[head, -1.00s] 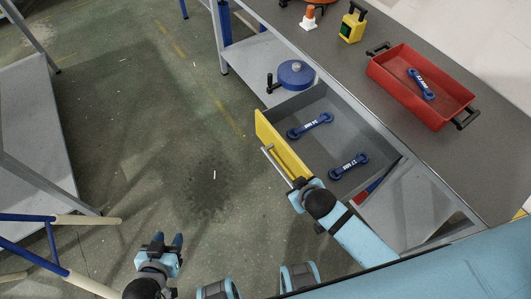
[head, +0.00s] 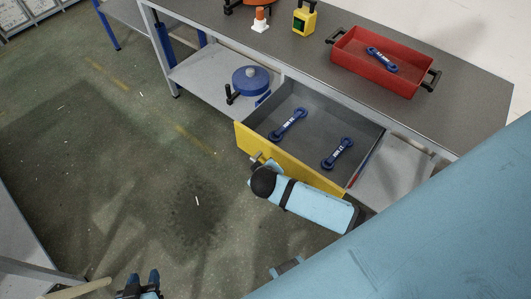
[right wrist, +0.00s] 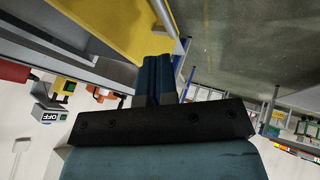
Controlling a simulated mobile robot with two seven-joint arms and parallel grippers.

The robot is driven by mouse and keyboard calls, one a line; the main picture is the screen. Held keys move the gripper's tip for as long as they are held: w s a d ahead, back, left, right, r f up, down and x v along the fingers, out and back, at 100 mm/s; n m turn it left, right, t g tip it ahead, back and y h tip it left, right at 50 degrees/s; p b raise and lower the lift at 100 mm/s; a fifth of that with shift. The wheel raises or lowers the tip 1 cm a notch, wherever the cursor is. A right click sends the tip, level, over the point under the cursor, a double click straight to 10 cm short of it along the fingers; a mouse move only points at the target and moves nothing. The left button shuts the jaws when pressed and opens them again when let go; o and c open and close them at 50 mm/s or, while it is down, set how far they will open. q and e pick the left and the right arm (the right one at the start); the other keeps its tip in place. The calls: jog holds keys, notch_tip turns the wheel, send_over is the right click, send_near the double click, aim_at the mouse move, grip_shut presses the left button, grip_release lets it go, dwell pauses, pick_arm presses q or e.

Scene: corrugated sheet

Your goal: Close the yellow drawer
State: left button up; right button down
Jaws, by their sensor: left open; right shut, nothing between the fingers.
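The yellow drawer front (head: 300,168) stands pulled out from the workbench in the head view. The drawer's grey inside holds two blue wrenches (head: 287,124) (head: 337,153). In the right wrist view the yellow front (right wrist: 115,25) and its metal handle bar (right wrist: 165,15) are close to my right gripper (right wrist: 158,65), whose fingers are shut with nothing between them. In the head view my right gripper (head: 265,162) is at the outer face of the front; its arm hides part of it, and contact is unclear. My left gripper (head: 141,281) is open and empty, low over the floor, away from the drawer.
A red tray (head: 375,72) with a blue wrench, a yellow device (head: 304,17) and an orange-white cone (head: 260,19) stand on the bench top. A blue round object with a handle (head: 250,81) sits on the shelf left of the drawer. Floor before the drawer is clear.

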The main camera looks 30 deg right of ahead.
aim_at(274, 158)
jog(key=x, duration=0.3)
jog(key=d+x, duration=0.1)
jog(key=x, duration=0.2)
jog(key=d+r+x, duration=0.1)
jog(key=x, duration=0.3)
jog(key=shift+w, duration=0.25)
jog(key=shift+w+d, duration=0.25)
jog(key=shift+d, duration=0.45)
jog(key=shift+d, duration=0.15)
jog(key=shift+w+d, duration=0.15)
jog(key=shift+d, duration=0.05)
jog(key=w+d, duration=0.5)
jog(key=d, duration=0.7)
jog(key=w+d, duration=0.5)
jog(key=d, duration=0.7)
